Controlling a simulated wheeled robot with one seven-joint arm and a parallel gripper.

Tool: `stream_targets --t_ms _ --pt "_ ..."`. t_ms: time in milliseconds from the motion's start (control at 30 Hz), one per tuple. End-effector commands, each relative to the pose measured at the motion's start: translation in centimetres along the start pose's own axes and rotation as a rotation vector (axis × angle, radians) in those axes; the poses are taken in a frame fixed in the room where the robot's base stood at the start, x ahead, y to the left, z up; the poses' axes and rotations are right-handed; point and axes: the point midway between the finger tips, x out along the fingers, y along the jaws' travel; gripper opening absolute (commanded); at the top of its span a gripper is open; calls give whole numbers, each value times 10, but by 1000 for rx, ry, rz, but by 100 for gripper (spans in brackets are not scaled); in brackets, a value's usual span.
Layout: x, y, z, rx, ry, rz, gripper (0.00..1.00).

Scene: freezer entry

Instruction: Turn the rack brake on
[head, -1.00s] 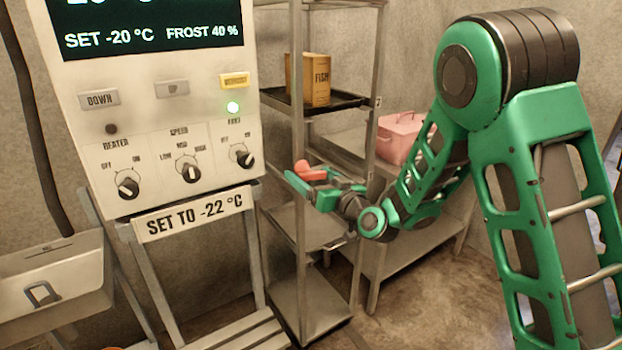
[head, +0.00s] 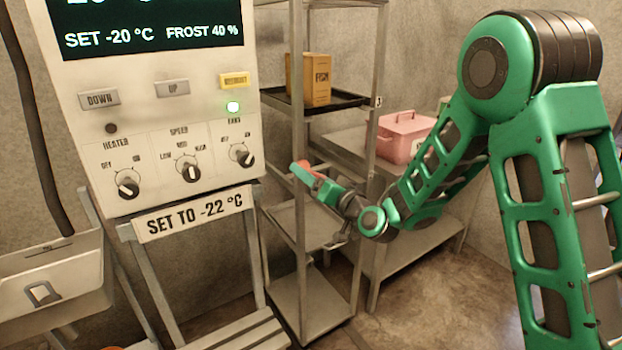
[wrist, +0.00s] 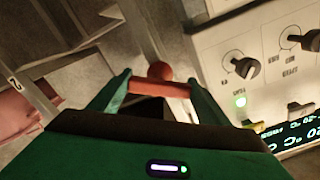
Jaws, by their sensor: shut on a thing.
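The rack brake shows as a red lever with a round red end (wrist: 160,72) by the rack post in the wrist view. My gripper (wrist: 158,90) has its two green fingers on either side of the red bar and is shut on it. In the head view my gripper (head: 307,173) is beside the front post of the metal rack (head: 299,215), right of the control panel. Only a small part of the red lever (head: 317,171) shows there, behind a green finger. The lever's pivot and any brake markings cannot be made out.
The control panel (head: 150,140) with knobs and a lit green lamp stands close on the left. A yellow box (head: 310,80) sits on a dark tray on the rack. A pink box (head: 403,137) is on the bench behind. Open floor lies at the lower right.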

Motion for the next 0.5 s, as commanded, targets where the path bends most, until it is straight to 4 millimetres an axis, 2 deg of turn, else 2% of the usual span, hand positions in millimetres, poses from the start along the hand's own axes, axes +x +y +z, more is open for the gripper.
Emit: stream_targets --t_ms 500 --pt "0 2 0 492 1 2 48"
